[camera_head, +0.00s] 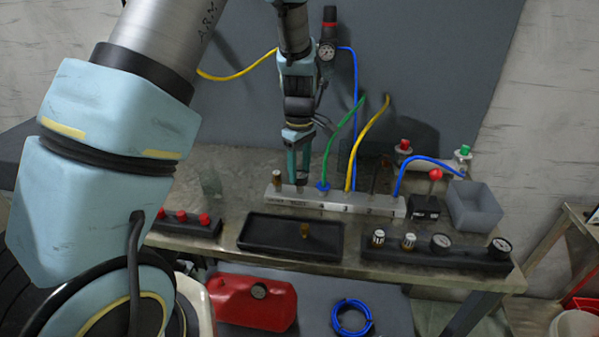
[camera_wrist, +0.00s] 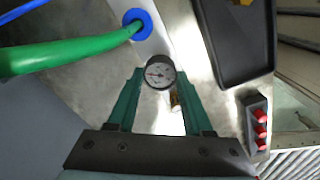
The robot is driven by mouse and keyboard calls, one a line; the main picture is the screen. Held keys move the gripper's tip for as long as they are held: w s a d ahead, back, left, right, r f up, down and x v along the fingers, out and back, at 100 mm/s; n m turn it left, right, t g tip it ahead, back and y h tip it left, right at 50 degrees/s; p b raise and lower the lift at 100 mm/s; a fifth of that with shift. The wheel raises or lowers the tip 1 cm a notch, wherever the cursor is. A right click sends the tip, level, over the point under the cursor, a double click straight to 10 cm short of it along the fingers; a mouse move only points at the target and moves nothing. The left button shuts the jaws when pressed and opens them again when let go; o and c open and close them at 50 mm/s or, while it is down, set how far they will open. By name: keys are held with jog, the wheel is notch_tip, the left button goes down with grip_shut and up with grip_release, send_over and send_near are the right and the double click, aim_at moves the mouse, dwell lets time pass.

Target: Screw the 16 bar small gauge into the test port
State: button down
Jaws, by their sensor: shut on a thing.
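My gripper (camera_head: 299,176) points down over the left part of the grey manifold block (camera_head: 334,204). In the wrist view my gripper (camera_wrist: 160,80) is shut on a small round gauge (camera_wrist: 160,73) with a white dial and black rim, held between the green fingertips. The dial faces the wrist camera; its range is too small to read. The gauge sits over the pale block (camera_wrist: 155,30), beside the blue collar with the green hose. The test port itself is hidden below the gauge, and I cannot tell whether the threads touch.
A brass fitting (camera_head: 277,178) stands on the block's left end. Green (camera_head: 340,137) and yellow (camera_head: 368,140) hoses rise close to my gripper's right. A black tray (camera_head: 250,240) with a brass piece lies in front. A rack (camera_head: 465,262) with gauges and a grey bin (camera_head: 476,206) stand right.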

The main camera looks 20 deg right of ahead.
jog(key=m, duration=0.5)
jog(key=c, duration=0.5)
grip_release()
